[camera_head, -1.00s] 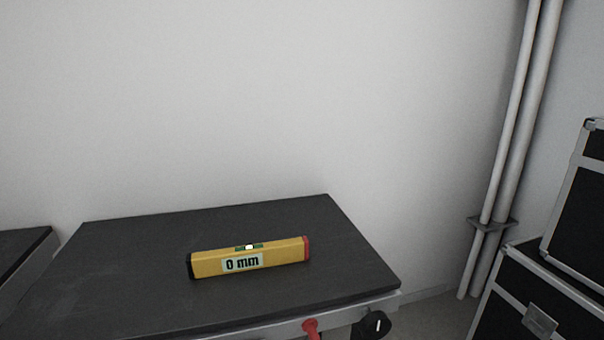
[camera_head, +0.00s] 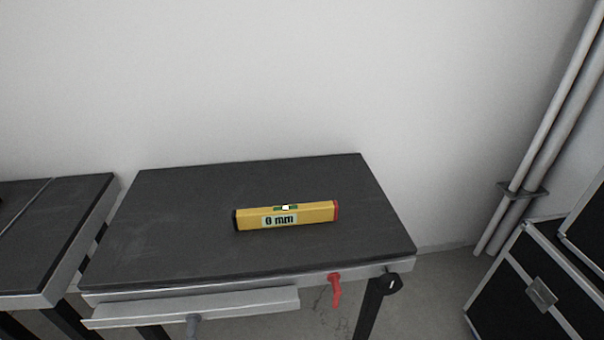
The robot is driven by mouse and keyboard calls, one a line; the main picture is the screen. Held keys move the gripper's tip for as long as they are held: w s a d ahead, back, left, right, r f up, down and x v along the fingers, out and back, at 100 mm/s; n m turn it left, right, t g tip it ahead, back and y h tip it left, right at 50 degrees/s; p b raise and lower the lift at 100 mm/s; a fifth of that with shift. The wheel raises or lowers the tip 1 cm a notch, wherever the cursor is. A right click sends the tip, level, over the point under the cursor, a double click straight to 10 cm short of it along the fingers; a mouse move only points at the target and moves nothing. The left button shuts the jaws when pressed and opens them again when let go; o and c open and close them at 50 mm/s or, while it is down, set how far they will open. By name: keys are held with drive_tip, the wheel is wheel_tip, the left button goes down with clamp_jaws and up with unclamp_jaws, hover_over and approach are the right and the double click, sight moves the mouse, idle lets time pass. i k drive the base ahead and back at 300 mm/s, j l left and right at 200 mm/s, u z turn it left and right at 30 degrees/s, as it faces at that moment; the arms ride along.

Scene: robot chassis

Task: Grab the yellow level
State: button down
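The yellow level (camera_head: 306,216) lies on the dark top of a table (camera_head: 180,220), right of the table's middle. It has a black left end, a red right end, a green vial on top and a label reading "0 mm" on its front. Its long side runs nearly left to right, with the right end slightly farther back. Nothing touches or covers it. My gripper is not in view.
A red handle (camera_head: 335,290) and a black knob (camera_head: 393,284) stick out at the table's front right. A second dark table (camera_head: 60,235) stands at the left. Black cases (camera_head: 520,275) and vertical pipes (camera_head: 545,130) are at the right. A wall stands behind.

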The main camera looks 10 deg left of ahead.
sight(322, 211)
drive_tip(key=i+j+u, duration=0.5)
drive_tip(key=i+j, duration=0.2)
drive_tip(key=i+j+u, duration=0.25)
drive_tip(key=i, duration=0.25)
drive_tip(key=i+j+u, duration=0.2)
drive_tip(key=i, duration=0.25)
